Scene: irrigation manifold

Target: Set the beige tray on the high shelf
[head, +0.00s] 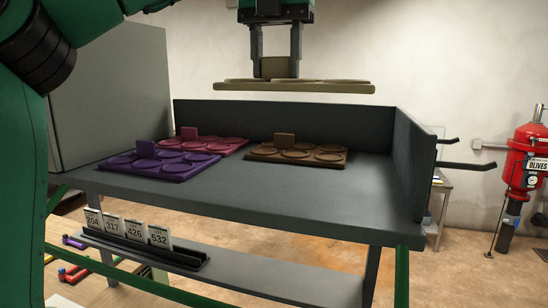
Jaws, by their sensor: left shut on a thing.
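The beige tray (300,88) is in the air above the back of a grey table-like shelf, roughly level. My left gripper (278,62) is above it, pointing down, with its fingers shut on the upright tab in the tray's middle. The grey shelf (300,195) has a low dark wall along its back and right side. I cannot tell from this view whether this grey surface is the high shelf. My right gripper is not in view.
On the grey surface stand a purple tray (160,164), a pink tray (222,147) and a brown tray (296,152). The surface's front and right part are clear. A lower ledge holds number cards (125,229).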

